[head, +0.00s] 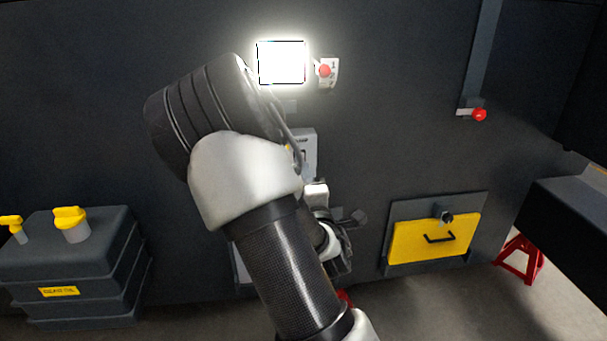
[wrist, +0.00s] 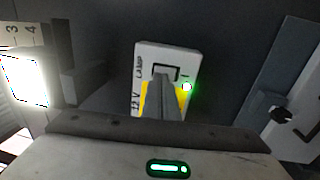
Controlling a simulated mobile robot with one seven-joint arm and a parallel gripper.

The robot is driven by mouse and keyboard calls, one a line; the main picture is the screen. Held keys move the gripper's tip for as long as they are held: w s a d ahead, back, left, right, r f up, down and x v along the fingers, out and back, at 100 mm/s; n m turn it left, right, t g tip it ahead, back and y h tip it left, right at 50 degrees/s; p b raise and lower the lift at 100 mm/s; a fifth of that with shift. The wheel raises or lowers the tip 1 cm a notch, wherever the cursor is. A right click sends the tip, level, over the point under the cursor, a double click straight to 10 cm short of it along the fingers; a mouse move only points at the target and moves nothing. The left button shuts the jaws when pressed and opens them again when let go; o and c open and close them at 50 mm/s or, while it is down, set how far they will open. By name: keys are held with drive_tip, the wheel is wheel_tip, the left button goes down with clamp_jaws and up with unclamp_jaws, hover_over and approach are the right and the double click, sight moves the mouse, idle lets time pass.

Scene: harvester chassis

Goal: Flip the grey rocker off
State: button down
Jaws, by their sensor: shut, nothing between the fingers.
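The switch plate (wrist: 181,55), marked 12 V LAMP, is pale grey with a yellow patch. It carries the grey rocker (wrist: 166,70) in a dark frame, and a green light (wrist: 187,87) glows beside it. My gripper (wrist: 160,80) is shut and empty, its fingers in front of the plate and covering the lower part of the rocker. I cannot tell whether they touch it. In the head view the plate (head: 309,146) shows partly behind my arm, and the rocker is not clear. The square lamp (head: 281,62) above it shines bright white.
A red knob (head: 325,70) sits right of the lamp, and a red-tipped lever (head: 479,114) farther right. A dark tank (head: 70,255) with yellow caps stands at left. The wall between plate and lever is clear.

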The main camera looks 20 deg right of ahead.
sight(302, 154)
drive_tip(key=shift+x, duration=1.6)
drive_tip(key=shift+w+r+g+p, duration=0.2)
drive_tip(key=shift+r+g+p, duration=0.1)
drive_tip(key=shift+r+p, duration=0.6)
drive_tip(key=shift+w+r, duration=0.1)
drive_tip(key=shift+d+f, duration=0.1)
drive_tip(key=shift+f, duration=0.2)
